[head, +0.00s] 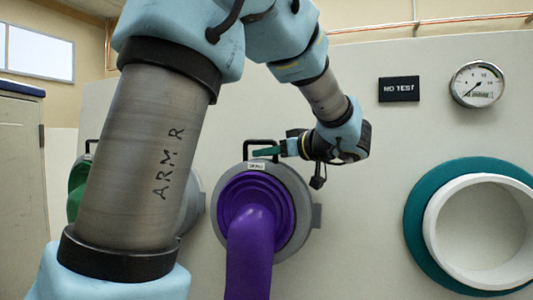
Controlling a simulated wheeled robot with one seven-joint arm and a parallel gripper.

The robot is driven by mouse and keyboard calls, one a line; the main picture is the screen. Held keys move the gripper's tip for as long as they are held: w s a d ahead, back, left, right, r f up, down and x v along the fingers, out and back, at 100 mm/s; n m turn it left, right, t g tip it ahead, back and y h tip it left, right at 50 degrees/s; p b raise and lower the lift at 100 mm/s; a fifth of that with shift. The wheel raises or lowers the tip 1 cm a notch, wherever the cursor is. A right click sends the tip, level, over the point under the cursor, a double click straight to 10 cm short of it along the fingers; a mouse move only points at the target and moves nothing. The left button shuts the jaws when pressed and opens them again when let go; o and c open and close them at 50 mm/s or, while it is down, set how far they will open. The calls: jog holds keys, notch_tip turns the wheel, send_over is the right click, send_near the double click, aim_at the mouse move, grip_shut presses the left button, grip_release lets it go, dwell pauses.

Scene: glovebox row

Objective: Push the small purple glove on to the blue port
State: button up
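The purple glove (250,245) shows in the head view with its ribbed round cuff inside a grey ring (302,225). Its sleeve hangs down and out of the bottom of the picture. A small pale label (256,167) sits at the ring's top; its text is too small to read surely. No plainly blue port shows; a teal-ringed port (415,228) with a white collar is at the right. My gripper (264,152) is by the black handle above the purple glove, pointing left. Its fingers are seen edge-on, so their opening and any contact are unclear.
A green glove (76,190) on another port is at the left, mostly hidden behind my arm. Bare panel lies between the purple glove and the teal-ringed port.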

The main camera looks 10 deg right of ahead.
grip_shut()
dwell(0.9)
dwell(0.4)
dwell(1.2)
dwell(0.3)
dwell(1.4)
